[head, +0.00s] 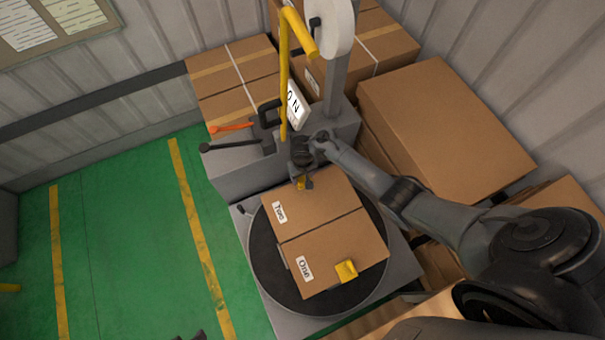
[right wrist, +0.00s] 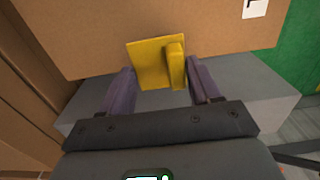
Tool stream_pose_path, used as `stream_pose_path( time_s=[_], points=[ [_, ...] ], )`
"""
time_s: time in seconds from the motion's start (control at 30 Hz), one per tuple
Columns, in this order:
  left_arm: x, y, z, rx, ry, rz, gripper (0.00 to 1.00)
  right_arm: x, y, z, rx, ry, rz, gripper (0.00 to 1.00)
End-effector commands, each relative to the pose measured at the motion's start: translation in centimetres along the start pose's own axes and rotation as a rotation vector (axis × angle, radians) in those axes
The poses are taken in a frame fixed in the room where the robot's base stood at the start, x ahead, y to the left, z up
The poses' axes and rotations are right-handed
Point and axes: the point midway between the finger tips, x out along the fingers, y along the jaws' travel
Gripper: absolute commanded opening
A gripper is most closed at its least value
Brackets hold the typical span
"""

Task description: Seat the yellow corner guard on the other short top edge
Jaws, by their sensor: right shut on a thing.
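A cardboard load (head: 318,222) with labels "Two" and "One" sits on the black round turntable (head: 262,245). One yellow corner guard (head: 346,271) sits on its near short top edge. My right gripper (head: 303,184) is at the far short top edge, shut on a second yellow corner guard (head: 300,182). In the right wrist view this guard (right wrist: 148,65) lies between the two fingers, its plate against the cardboard and its raised rib towards the right finger. I cannot tell whether it is fully down on the edge. A dark tip at the bottom edge may be my left gripper (head: 192,336).
The wrapping machine's mast (head: 338,80), with a white roll (head: 333,25) and yellow bar (head: 284,75), stands just behind my right gripper. Large cartons (head: 440,125) stack at the right and back. The green floor (head: 125,240) at left is clear.

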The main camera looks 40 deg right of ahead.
Motion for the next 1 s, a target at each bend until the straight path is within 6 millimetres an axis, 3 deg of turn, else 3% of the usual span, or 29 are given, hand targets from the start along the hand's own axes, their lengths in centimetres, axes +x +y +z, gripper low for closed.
stream_pose_path(
  time_s=[0.4,1.0],
  points=[
    [1.8,-0.1,0.7,0.009,-0.002,-0.007,0.43,2.8,-0.1,0.0,-0.001,0.0,-0.001,0.34],
    [2.1,0.2,0.7,-0.003,0.0,0.003,0.43,3.5,-0.1,0.0,-0.001,0.0,-0.001,0.34]
  ],
)
